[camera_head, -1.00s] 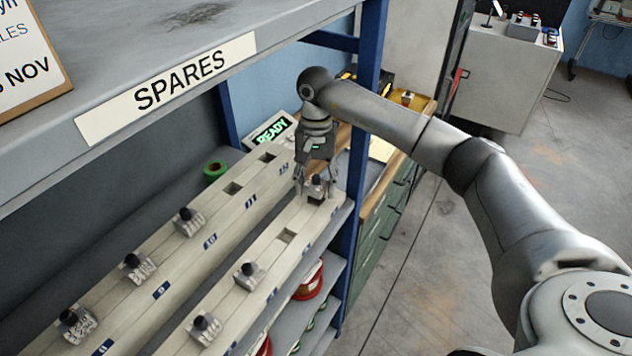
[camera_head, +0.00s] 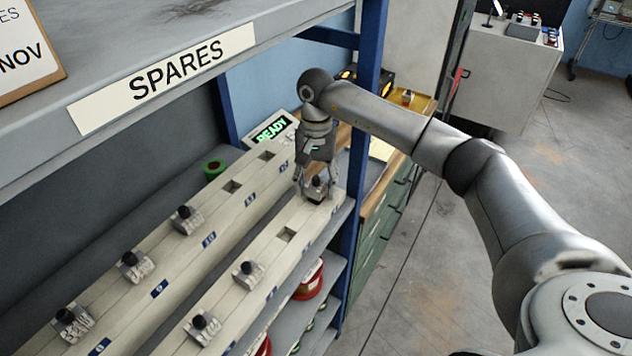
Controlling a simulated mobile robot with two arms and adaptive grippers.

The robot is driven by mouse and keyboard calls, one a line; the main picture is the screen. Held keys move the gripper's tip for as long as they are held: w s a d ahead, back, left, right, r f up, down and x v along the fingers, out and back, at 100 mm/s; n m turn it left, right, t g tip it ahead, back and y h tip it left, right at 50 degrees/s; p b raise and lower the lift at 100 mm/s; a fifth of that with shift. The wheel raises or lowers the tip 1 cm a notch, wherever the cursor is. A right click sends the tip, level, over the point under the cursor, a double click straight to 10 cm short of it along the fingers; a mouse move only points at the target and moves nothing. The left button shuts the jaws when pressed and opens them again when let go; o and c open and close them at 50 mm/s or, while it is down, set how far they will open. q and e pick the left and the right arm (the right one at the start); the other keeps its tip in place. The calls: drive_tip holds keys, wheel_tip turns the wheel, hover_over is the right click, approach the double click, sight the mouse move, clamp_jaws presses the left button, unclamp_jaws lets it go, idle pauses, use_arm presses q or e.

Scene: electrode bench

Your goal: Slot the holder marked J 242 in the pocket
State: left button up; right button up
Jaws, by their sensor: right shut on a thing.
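My right gripper (camera_head: 316,181) reaches down over the far end of the front rail (camera_head: 262,256). It is shut on a small grey holder with a black knob (camera_head: 317,190), which sits at or just above the rail top. Its marking is too small to read, and I cannot tell whether it is seated. An empty square pocket (camera_head: 286,234) shows in the front rail just nearer than the gripper. Another empty pocket (camera_head: 232,186) is in the back rail (camera_head: 215,213). My left gripper is not in view.
Other knobbed holders stand in the rails, among them one in the front rail (camera_head: 248,274) and one in the back rail (camera_head: 186,219). A blue post (camera_head: 362,150) rises right beside the gripper. The SPARES shelf (camera_head: 170,60) overhangs the left. A READY display (camera_head: 271,130) stands behind.

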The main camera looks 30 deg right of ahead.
drive_tip(key=shift+f+b, duration=0.75)
drive_tip(key=shift+f, duration=0.15)
drive_tip(key=o, duration=1)
wheel_tip(320, 180, up, 12)
drive_tip(key=w, duration=0.1)
drive_tip(key=shift+w+d, duration=0.15)
drive_tip(key=shift+d, duration=0.2)
drive_tip(key=shift+f, duration=0.1)
